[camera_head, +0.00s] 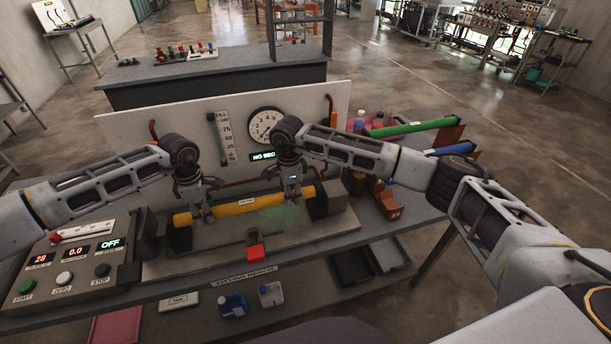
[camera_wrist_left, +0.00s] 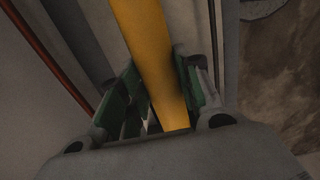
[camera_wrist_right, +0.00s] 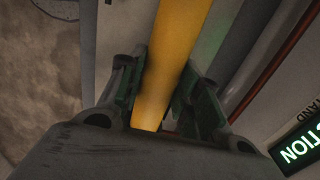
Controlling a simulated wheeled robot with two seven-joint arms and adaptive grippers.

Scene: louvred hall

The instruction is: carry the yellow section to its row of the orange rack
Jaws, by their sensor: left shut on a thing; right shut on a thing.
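The yellow section (camera_head: 248,204) is a long yellow tube lying level across the test stand, between two dark end blocks. My left gripper (camera_head: 196,214) is shut on it near its left end. My right gripper (camera_head: 294,198) is shut on it near its right end. The yellow section runs between the green-padded fingers in the left wrist view (camera_wrist_left: 148,50) and in the right wrist view (camera_wrist_right: 172,60). The orange rack (camera_head: 390,205) stands at the right of the bench, with a green tube (camera_head: 410,127) and a blue tube (camera_head: 455,148) on it. Its lower part is partly hidden by my right arm.
A white back panel (camera_head: 130,135) with a dial gauge (camera_head: 266,126) rises behind the tube. A red-handled clamp (camera_head: 256,251) is in front. A control box (camera_head: 70,262) reading OFF sits at left. Bottles (camera_head: 359,122) stand near the rack.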

